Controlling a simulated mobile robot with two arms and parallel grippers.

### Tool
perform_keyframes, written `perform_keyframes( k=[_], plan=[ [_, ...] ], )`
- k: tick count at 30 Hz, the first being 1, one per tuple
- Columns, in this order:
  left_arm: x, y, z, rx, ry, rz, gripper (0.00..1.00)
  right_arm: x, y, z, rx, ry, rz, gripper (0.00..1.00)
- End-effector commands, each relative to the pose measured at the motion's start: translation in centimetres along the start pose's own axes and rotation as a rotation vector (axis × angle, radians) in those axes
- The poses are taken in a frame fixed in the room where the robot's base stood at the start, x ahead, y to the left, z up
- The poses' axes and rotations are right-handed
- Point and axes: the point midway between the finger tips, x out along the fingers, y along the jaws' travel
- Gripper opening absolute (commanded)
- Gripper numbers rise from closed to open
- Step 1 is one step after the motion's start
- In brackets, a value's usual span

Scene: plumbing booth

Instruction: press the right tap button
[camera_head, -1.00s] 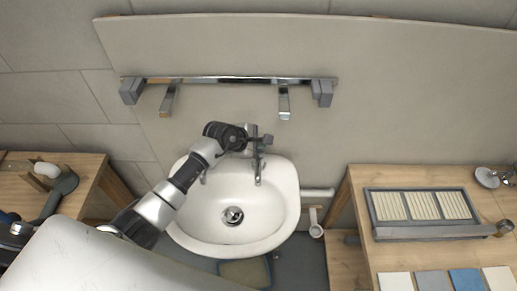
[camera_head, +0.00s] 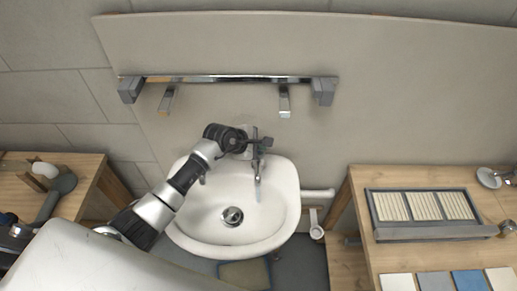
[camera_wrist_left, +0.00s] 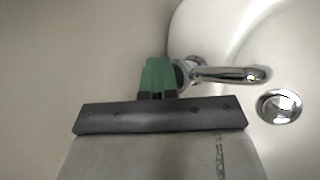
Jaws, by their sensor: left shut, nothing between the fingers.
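The chrome tap (camera_head: 257,168) stands at the back of the white sink (camera_head: 285,205), its spout pointing forward over the basin. It also shows in the left wrist view (camera_wrist_left: 230,74), right of the fingers. My left gripper (camera_head: 266,142) is shut and empty at the top of the tap, its fingers reaching right across it. In the left wrist view the green fingertips (camera_wrist_left: 158,77) are together beside the tap's base; I cannot tell whether they touch it. No tap button can be made out; the gripper covers the tap's top. My right gripper is out of view.
A metal rail (camera_head: 230,79) with brackets is on the wall panel above the sink. The drain (camera_head: 232,216) is in the basin. A wooden bench (camera_head: 350,265) with a grey tray (camera_head: 400,234) stands right; another wooden bench (camera_head: 93,180) is left.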

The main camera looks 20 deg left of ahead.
Motion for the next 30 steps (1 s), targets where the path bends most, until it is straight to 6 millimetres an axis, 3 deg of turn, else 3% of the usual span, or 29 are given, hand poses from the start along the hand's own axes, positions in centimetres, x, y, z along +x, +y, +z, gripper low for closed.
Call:
perform_keyframes(
  k=[30],
  plan=[
    [-1.5,1.1,1.1,0.000,0.001,-0.001,0.00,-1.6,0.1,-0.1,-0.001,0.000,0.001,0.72]
  ],
)
